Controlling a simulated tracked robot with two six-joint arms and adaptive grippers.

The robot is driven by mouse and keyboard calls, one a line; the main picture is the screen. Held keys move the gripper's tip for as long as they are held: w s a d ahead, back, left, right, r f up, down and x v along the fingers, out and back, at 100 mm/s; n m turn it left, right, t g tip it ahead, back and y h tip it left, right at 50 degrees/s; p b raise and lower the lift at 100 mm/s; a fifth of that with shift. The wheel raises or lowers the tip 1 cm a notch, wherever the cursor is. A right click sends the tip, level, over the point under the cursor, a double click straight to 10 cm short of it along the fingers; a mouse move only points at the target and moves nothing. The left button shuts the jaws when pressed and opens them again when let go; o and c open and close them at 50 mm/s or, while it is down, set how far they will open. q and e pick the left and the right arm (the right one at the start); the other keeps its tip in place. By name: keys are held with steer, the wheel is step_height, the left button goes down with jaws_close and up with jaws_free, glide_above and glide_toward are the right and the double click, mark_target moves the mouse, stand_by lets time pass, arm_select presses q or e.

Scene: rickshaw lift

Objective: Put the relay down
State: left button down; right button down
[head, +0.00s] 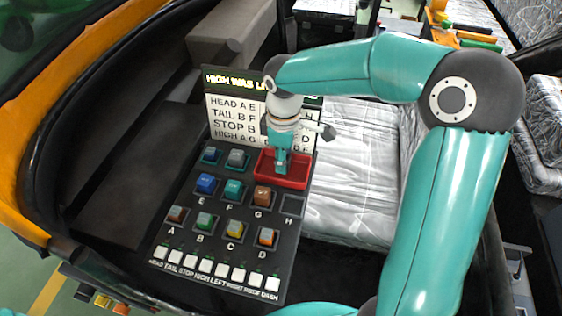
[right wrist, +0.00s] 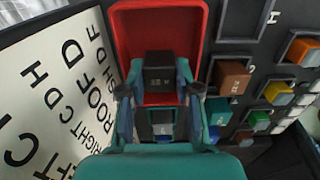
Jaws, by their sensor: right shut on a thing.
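My right gripper (head: 283,160) is over the red tray (head: 298,184) at the top right of the black relay panel. In the right wrist view the gripper (right wrist: 160,92) is shut on a dark grey relay (right wrist: 158,72). The relay is in front of the red tray floor (right wrist: 160,30), within the tray's outline. I cannot tell whether it touches the floor. In the head view the gripper hides the relay. My left gripper is not in view.
Socket H (head: 292,206) is empty. Coloured relays sit in the other sockets, among them a brown one at G (head: 262,195) and a teal one at F (head: 233,189). A grey relay (head: 237,158) sits left of the tray. A lettered board (head: 232,118) stands behind.

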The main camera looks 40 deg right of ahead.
steer(key=shift+f, duration=0.55)
steer(key=shift+f, duration=0.1)
steer(key=c, duration=1.1)
jaws_free()
step_height(320, 180, up, 12)
steer(key=shift+p, duration=0.4)
